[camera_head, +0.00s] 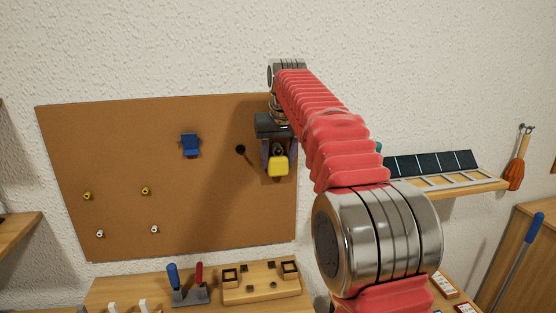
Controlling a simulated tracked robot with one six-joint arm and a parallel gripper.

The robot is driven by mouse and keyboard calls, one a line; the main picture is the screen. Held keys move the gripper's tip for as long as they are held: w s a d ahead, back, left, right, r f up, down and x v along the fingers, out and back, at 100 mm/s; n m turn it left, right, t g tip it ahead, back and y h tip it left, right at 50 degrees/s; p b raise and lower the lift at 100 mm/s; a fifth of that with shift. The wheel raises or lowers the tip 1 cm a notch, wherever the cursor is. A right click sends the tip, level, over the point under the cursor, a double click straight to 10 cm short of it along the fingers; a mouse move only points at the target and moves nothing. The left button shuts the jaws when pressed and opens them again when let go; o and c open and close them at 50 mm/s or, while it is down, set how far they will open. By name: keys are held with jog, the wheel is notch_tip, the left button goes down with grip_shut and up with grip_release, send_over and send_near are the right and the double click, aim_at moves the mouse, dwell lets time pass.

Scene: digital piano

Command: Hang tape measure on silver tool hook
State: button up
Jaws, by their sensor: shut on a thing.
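My gripper (277,157) is in front of the right side of the brown pegboard (75,150), pointing down the board. It is shut on the yellow tape measure (278,167), which sits between the dark fingers. Whether the tape measure touches the board is not clear. I cannot make out for sure which item is the silver tool hook. Two pale pegs (99,234) (154,229) stick out low on the board, and part of the board's right side is hidden behind my gripper and arm.
A black knob (240,149) is just left of my gripper. A blue holder (190,145) and yellow pegs (145,191) are also on the board. Below, a wooden bench holds a screwdriver stand (190,295) and a wooden block (262,284). A shelf (450,188) stands at right.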

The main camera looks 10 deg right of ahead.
aim_at(279, 149)
jog(key=o, duration=1.2)
jog(key=shift+v, duration=2.5)
jog(key=shift+v, duration=3.7)
jog(key=shift+s, duration=0.1)
